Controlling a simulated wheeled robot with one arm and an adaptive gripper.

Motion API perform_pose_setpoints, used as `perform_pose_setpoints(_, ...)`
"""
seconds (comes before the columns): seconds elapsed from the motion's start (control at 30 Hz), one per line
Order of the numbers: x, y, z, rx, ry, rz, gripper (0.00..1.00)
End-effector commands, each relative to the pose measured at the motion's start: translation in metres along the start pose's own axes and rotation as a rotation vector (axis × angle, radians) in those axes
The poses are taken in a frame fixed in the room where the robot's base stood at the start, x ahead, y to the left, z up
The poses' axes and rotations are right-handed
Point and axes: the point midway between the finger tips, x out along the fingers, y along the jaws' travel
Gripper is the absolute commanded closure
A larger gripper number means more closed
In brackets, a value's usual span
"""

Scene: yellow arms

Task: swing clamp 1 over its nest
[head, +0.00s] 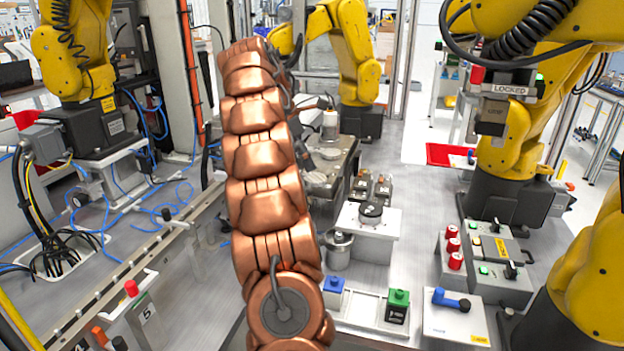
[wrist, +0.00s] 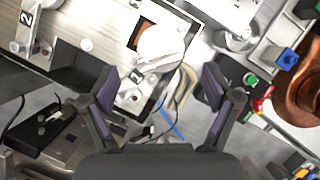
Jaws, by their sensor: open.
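In the wrist view, a small tag marked 1 (wrist: 136,76) sits on a pale metal plate (wrist: 105,45), just beyond my gripper (wrist: 158,92). Above the tag, a pale round-ended piece (wrist: 163,43) partly covers a brown square recess (wrist: 138,33); I cannot tell whether this piece is the clamp arm or a part in the nest. My gripper is open, its dark fingers wide apart with nothing between them. A second clamp tag marked 2 (wrist: 27,18) is at the upper left. In the head view my copper arm hides much of the fixture (head: 340,165) and my gripper is not clear.
In the wrist view, a blue-topped box (wrist: 288,60) and a green button (wrist: 251,79) are at the right. A dark block (wrist: 40,125) lies at the lower left. Yellow robot arms (head: 345,50) stand around the bench in the head view.

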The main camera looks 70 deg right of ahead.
Motion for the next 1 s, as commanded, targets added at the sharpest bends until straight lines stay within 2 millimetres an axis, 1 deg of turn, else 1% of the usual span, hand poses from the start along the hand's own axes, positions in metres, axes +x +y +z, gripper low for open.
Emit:
perform_pose_setpoints(0.03,0.006,-0.002,0.0,0.001,0.0,-0.005,0.12)
perform_pose_setpoints(0.2,0.024,-0.001,0.0,0.001,-0.001,-0.001,0.12)
perform_pose_setpoints(0.4,0.038,-0.001,0.0,0.0,-0.001,-0.004,0.12)
perform_pose_setpoints(0.63,0.046,0.0,0.0,0.0,0.0,0.0,0.12)
perform_pose_setpoints(0.93,0.047,-0.001,0.0,0.0,0.0,-0.001,0.12)
perform_pose_setpoints(1.0,0.047,-0.001,0.0,0.001,0.0,-0.001,0.2)
